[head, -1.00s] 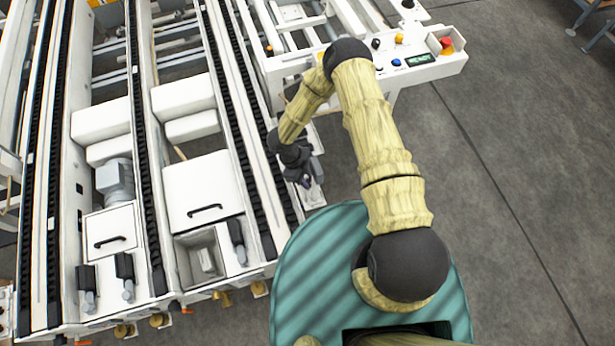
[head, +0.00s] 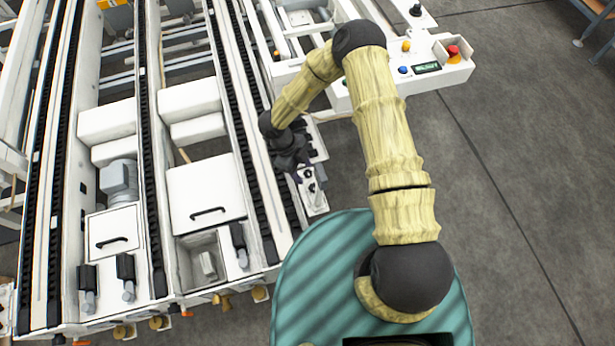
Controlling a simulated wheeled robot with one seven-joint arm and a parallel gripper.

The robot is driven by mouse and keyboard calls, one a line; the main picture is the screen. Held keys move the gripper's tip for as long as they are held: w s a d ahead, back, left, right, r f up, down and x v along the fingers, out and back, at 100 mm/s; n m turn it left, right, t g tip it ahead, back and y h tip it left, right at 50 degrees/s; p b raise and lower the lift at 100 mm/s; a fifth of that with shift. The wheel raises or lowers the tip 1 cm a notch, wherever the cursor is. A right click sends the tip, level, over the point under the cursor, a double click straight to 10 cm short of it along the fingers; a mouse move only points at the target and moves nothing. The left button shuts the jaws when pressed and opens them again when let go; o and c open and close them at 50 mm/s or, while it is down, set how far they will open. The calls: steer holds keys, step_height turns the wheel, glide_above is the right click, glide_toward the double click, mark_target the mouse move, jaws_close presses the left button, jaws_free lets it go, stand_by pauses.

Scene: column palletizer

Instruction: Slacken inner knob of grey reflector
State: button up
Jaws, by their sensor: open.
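My gripper (head: 298,172) is a small dark shape at the end of my arm, beside the right-hand rail of the conveyor. It points down toward a white bracket plate (head: 316,203) that juts out from the machine's side. Its jaws are open. Small dark and purplish parts (head: 311,187) sit on the plate, just right of and below the gripper. They are too small for me to tell which is the grey reflector or its inner knob. The gripper and wrist hide part of the plate, and I cannot tell whether the fingers touch anything.
The white conveyor frame with dark chain rails (head: 236,110) fills the left. A control panel (head: 428,70) with buttons and a red emergency stop (head: 453,52) stands beyond the arm. Grey floor (head: 520,200) is clear on the right.

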steer(key=v, duration=0.9)
steer(key=shift+a, duration=0.1)
